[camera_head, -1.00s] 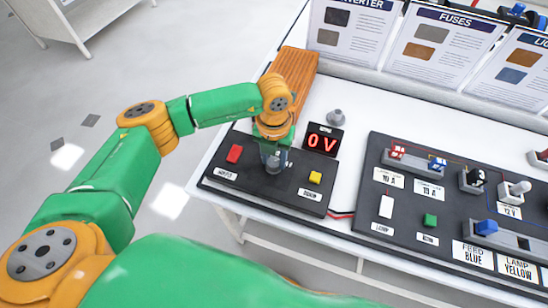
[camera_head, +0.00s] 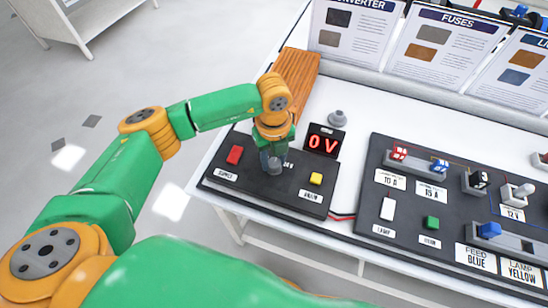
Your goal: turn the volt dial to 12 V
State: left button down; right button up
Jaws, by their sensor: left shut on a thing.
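The volt dial (camera_head: 274,167) is a grey knob on the black converter panel (camera_head: 232,190) at the left of the bench. My left gripper (camera_head: 272,160) points down from above and is shut on the dial. The gripper hides most of the dial, so its pointer and scale marks cannot be read. The red display (camera_head: 323,143) beside it reads 0 V. My right gripper is not in view.
A larger black panel (camera_head: 407,218) with fuses and switches is at the right.

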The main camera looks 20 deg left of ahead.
aim_at(273, 161)
pick_arm(q)
jog(key=shift+w, duration=0.1)
dwell(0.3)
jog(key=shift+c, duration=2.3)
grip_release()
jog(key=shift+a, duration=0.1)
notch_tip(273, 161, up, 7)
jog(key=shift+r+b, duration=0.1)
jog(key=shift+b, duration=0.4)
